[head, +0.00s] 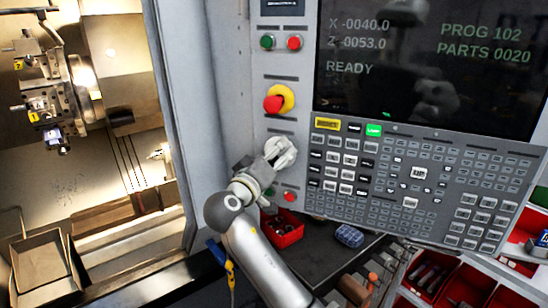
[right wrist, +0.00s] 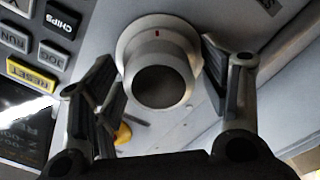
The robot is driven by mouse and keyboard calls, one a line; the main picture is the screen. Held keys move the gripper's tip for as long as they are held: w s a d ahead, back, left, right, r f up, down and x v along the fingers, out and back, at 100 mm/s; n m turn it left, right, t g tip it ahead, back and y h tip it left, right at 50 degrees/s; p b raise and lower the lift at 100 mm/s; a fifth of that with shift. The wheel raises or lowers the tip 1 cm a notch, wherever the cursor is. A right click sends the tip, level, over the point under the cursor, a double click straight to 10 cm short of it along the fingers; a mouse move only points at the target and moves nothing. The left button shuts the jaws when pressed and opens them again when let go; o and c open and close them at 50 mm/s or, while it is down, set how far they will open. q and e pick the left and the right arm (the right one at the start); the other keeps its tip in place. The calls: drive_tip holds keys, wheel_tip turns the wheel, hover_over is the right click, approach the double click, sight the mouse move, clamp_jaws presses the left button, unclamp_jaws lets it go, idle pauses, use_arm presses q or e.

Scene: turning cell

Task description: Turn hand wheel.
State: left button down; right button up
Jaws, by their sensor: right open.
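The hand wheel (head: 286,150) is a pale grey round knob on the control panel, below the emergency stop. In the right wrist view the hand wheel (right wrist: 158,48) shows a flange with a short red mark at its top and a dark round end face. My right gripper (head: 270,160) is at the hand wheel, partly covering it in the head view. In the wrist view its two fingers are apart, one on each side of the knob, with a gap visible on both sides. My left gripper is not in view.
A red emergency stop (head: 274,103) on a yellow base sits above the wheel. The keypad (head: 400,185) and screen (head: 430,65) lie to the right. Below are a red bin (head: 283,238) and small push buttons. The open lathe chamber (head: 120,150) is at the left.

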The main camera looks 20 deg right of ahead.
drive_tip(key=v, duration=0.7)
drive_tip(key=shift+s+a, duration=0.15)
